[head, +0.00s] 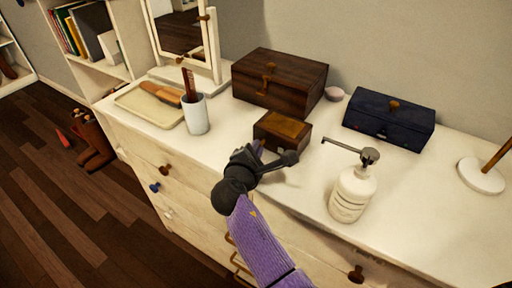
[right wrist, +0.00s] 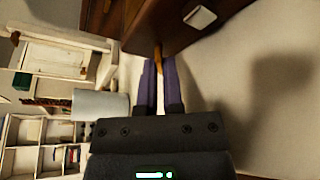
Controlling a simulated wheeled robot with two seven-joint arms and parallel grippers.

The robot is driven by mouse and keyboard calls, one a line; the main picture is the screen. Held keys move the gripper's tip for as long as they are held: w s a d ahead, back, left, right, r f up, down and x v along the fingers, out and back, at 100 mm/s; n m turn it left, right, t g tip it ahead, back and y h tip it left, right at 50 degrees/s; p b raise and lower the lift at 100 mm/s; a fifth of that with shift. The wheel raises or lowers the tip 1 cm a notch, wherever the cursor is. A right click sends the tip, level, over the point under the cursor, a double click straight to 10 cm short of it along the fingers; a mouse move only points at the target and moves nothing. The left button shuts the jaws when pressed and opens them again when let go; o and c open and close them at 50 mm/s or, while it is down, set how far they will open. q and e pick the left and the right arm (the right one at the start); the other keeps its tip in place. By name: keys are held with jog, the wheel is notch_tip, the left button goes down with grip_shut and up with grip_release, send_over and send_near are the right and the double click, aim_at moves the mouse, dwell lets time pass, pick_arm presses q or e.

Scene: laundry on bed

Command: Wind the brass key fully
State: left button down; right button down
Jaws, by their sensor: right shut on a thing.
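A small wooden box (head: 282,131) with a lighter brown lid stands near the front of the white dresser. My right gripper (head: 259,147) is at its left side, with the fingers partly hidden by the wrist in the head view. In the right wrist view, the two purple fingers (right wrist: 159,75) are shut on the brass key (right wrist: 158,57), which shows as a narrow golden strip between them. The key points toward the dark brown box face (right wrist: 178,35); its far end is hard to make out. My left gripper is not in view.
A white cup (head: 196,115) with a comb and a tray (head: 150,105) stand left. A larger wooden chest (head: 292,82) is behind, a dark blue box (head: 389,120) back right. A white pump bottle (head: 352,195) stands close right of my gripper. The dresser's front edge runs below.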

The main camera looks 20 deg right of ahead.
dwell(0.3)
jog(key=c, duration=0.8)
grip_release()
jog(key=shift+o, duration=0.2)
